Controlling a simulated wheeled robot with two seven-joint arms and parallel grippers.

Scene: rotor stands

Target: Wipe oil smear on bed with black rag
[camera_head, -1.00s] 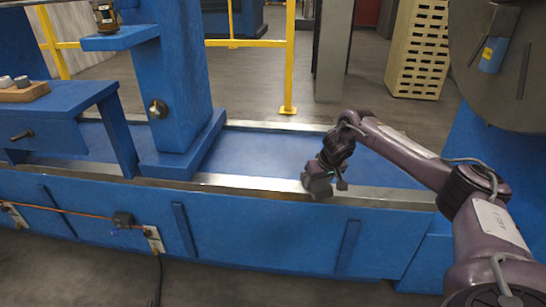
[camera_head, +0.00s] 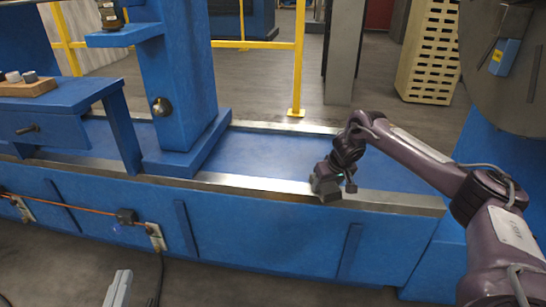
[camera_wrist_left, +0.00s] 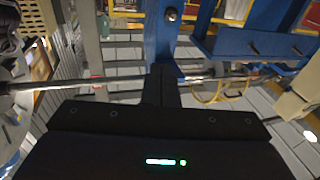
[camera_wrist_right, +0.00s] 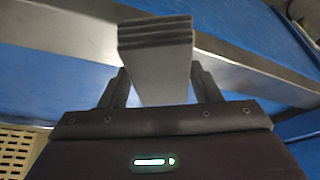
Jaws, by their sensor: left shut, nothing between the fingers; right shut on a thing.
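The bed (camera_head: 262,152) is a long blue trough with bare metal rails along its edges. My right gripper (camera_head: 332,178) is at the near metal rail (camera_head: 255,184) and is shut on the black rag (camera_head: 326,190). In the right wrist view, the rag (camera_wrist_right: 155,60) looks like a dark grey folded stack between the fingers, over the rail. I cannot tell whether it touches the metal. No oil smear can be made out clearly. My left gripper (camera_wrist_left: 165,85) is shut and empty in the left wrist view, away from the rag.
A blue upright column (camera_head: 180,80) stands across the bed left of my right gripper. A blue table with a wooden block (camera_head: 25,88) is further left. A yellow rail (camera_head: 298,70) and a cream slotted stand (camera_head: 428,55) are behind. The rail right of the gripper is clear.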

